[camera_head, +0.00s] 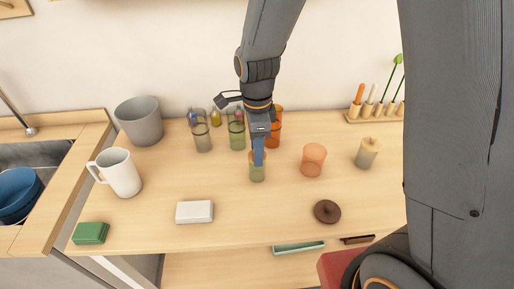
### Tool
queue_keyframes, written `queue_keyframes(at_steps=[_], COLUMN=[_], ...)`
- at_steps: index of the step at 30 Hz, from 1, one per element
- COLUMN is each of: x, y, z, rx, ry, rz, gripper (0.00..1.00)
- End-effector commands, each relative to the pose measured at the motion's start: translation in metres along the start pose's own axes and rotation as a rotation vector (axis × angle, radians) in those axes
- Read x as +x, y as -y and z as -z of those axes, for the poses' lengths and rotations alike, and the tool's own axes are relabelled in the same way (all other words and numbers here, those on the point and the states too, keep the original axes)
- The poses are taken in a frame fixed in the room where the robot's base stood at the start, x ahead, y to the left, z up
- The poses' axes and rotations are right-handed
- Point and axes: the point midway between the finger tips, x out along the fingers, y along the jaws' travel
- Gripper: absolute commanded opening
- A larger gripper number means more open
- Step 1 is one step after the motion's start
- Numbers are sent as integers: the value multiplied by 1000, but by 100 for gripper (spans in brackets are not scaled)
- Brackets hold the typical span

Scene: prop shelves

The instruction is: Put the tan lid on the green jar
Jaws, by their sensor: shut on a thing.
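My gripper (258,164) points down at the mouth of the small green jar (257,175), which stands upright near the middle of the counter. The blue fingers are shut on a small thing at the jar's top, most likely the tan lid. The fingers hide most of it, and only a thin tan edge shows beside them. I cannot tell whether the lid rests on the rim or hangs just above it.
An orange jar (313,161), a lidded tan jar (368,153) and a dark brown lid (327,211) are to the right. Tall glasses (237,136) stand close behind. A white box (194,212) and a mug (120,173) are left. The front middle is clear.

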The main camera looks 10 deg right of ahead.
Motion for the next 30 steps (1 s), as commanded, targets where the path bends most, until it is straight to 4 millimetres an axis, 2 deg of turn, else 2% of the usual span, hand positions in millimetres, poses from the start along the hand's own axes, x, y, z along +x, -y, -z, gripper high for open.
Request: queue_keyframes(at_steps=[10, 11, 14, 15, 24, 30], x=[2, 2, 2, 2, 0, -18], y=[0, 0, 0, 0, 0, 2], z=[0, 0, 0, 0, 0, 0], rx=[0, 0, 0, 0, 0, 0], ry=[0, 0, 0, 0, 0, 2], rz=[0, 1, 1, 0, 1, 5], gripper=[19, 44, 61, 62, 62, 62])
